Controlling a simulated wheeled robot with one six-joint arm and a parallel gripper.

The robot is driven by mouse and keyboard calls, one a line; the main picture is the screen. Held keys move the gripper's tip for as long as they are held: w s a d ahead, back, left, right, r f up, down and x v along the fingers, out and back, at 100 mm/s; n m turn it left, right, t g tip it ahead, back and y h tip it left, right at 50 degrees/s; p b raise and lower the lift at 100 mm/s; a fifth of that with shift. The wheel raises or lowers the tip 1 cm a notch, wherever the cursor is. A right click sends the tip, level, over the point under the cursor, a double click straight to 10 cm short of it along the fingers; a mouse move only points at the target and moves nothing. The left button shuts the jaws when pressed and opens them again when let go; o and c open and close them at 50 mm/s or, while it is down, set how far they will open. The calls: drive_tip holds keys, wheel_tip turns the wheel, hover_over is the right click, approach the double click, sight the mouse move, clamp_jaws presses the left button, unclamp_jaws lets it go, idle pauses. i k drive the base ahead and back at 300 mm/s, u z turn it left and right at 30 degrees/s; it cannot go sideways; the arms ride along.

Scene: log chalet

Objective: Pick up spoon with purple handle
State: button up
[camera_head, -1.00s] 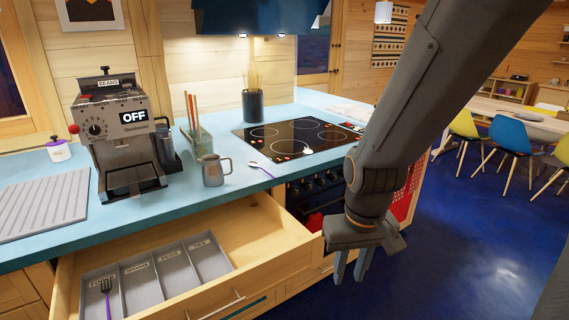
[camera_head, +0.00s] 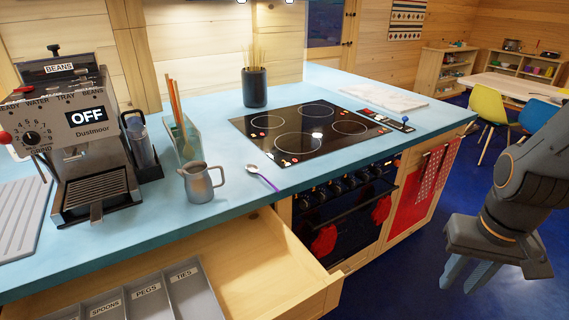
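The spoon with the purple handle (camera_head: 264,178) lies on the blue countertop between the metal pitcher and the black cooktop. Its silver bowl points to the back left, and its purple handle points toward the counter's front edge. My gripper (camera_head: 468,274) is at the lower right, over the blue floor in front of the oven. It is well to the right of the spoon and apart from it. Its fingers point down and I see nothing between them. How far apart the fingertips are is hard to tell from this angle.
A metal pitcher (camera_head: 200,183) stands left of the spoon, and the cooktop (camera_head: 341,128) lies to its right. A drawer (camera_head: 225,262) stands open below the counter. A coffee machine (camera_head: 85,140) is at left. Red towels (camera_head: 424,175) hang by the oven.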

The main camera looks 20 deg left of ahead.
sight(251, 168)
drive_tip(key=u, duration=0.15)
drive_tip(key=i, duration=0.6)
drive_tip(key=u, duration=0.75)
drive_tip(key=i, duration=0.35)
drive_tip(key=u, duration=0.4)
